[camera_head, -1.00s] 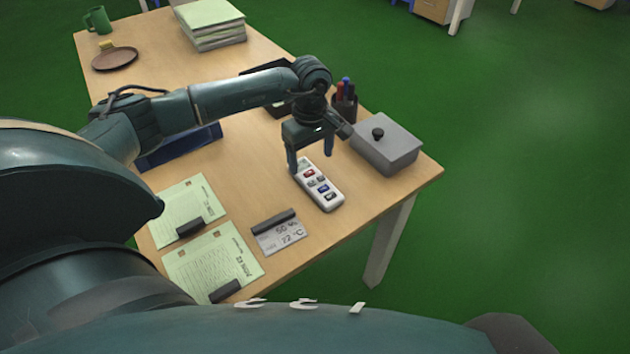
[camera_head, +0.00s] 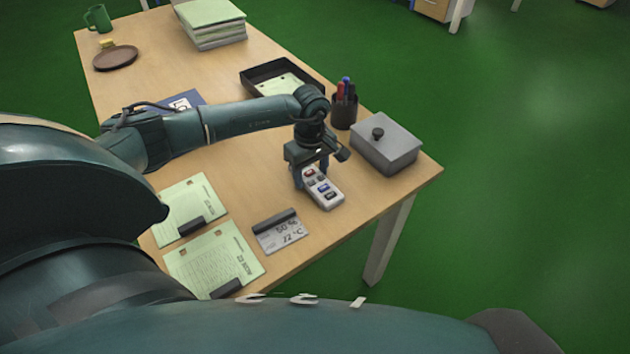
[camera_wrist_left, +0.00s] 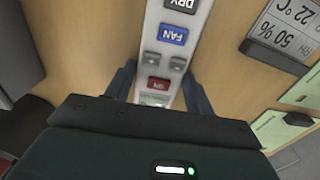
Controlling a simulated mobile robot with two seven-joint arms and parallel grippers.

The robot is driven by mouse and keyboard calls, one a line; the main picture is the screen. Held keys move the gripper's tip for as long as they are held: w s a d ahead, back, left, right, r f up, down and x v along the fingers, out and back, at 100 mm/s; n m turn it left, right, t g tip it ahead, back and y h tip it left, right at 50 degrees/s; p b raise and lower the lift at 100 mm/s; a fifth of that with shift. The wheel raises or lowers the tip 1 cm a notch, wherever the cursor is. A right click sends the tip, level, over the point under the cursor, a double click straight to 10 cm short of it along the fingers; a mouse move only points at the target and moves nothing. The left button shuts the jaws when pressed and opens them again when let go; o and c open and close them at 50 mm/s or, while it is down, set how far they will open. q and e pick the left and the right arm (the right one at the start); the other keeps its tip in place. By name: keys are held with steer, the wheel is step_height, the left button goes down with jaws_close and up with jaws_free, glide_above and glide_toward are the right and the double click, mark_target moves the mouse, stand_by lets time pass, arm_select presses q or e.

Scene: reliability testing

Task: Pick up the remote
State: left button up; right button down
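The remote (camera_head: 325,189) is white with several coloured buttons and lies on the wooden table near its right front edge. My left gripper (camera_head: 310,179) is down at the far end of the remote in the head view. In the left wrist view the remote (camera_wrist_left: 176,50) runs between the two fingers of the left gripper (camera_wrist_left: 157,88). A finger stands on each side of it, with narrow gaps showing, so the gripper looks open. The remote's far end is partly hidden by the gripper. My right gripper is not in view.
A grey lidded box (camera_head: 386,150) and a black pen cup (camera_head: 344,111) stand close behind the remote. A small temperature display (camera_head: 281,233) and clipboards (camera_head: 213,259) lie to its left. A black tray (camera_head: 262,80) is farther back. The table's edge is near.

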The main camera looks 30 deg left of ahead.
arm_select(q)
steer(key=c, duration=0.7)
steer(key=shift+o, duration=0.2)
